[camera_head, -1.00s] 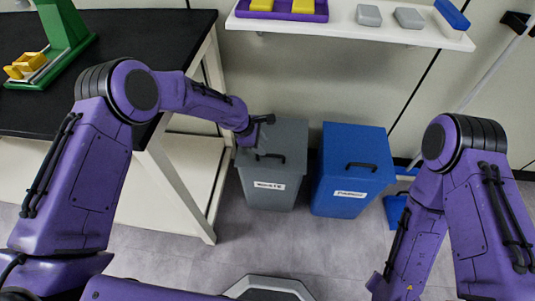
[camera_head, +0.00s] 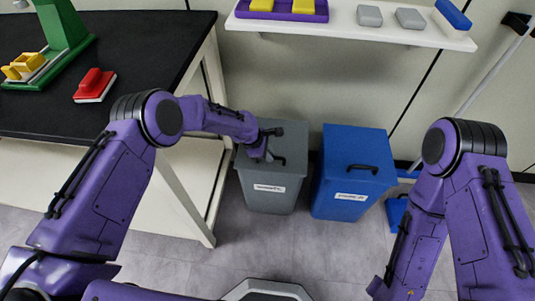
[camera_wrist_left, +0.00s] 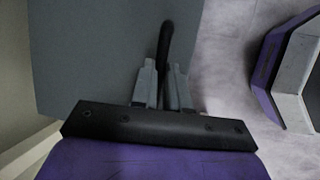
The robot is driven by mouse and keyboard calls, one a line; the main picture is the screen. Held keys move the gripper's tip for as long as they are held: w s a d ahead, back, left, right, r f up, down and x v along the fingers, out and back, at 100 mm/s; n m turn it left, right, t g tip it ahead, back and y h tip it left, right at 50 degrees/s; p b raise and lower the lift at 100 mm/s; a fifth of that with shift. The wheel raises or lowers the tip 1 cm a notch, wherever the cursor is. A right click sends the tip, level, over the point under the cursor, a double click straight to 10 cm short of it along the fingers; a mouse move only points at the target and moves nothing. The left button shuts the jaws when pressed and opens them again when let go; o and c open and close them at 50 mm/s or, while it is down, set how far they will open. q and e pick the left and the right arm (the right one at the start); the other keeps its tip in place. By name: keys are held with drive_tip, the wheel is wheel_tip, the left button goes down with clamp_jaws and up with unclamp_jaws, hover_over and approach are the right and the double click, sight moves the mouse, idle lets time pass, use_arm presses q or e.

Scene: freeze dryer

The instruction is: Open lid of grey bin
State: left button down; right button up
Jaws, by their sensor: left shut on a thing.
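The grey bin (camera_head: 270,193) stands on the floor beside the black-topped bench, with a white label on its front. Its lid (camera_head: 291,133) looks closed and has a black handle (camera_head: 279,159). My left gripper (camera_head: 268,155) is over the lid at the handle. In the left wrist view the left gripper (camera_wrist_left: 163,80) is shut on the black handle (camera_wrist_left: 165,45), with the grey lid (camera_wrist_left: 90,50) behind it. The right arm is at the right of the head view, but its gripper fingers cannot be made out.
A blue bin (camera_head: 350,185) stands just right of the grey bin. A white shelf (camera_head: 340,22) is above the bins. Floor in front is clear.

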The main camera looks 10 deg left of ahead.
use_arm(q)
drive_tip(key=shift+w+r, duration=0.2)
drive_tip(key=shift+r, duration=0.35)
drive_tip(key=w+r+b, duration=0.1)
drive_tip(key=w+r, duration=0.7)
drive_tip(key=r, duration=0.3)
drive_tip(key=shift+r, duration=0.4)
use_arm(e)
drive_tip(key=shift+s+f, duration=0.2)
drive_tip(key=shift+f, duration=0.25)
use_arm(q)
drive_tip(key=shift+a, duration=0.1)
use_arm(e)
drive_tip(key=shift+c, duration=0.3)
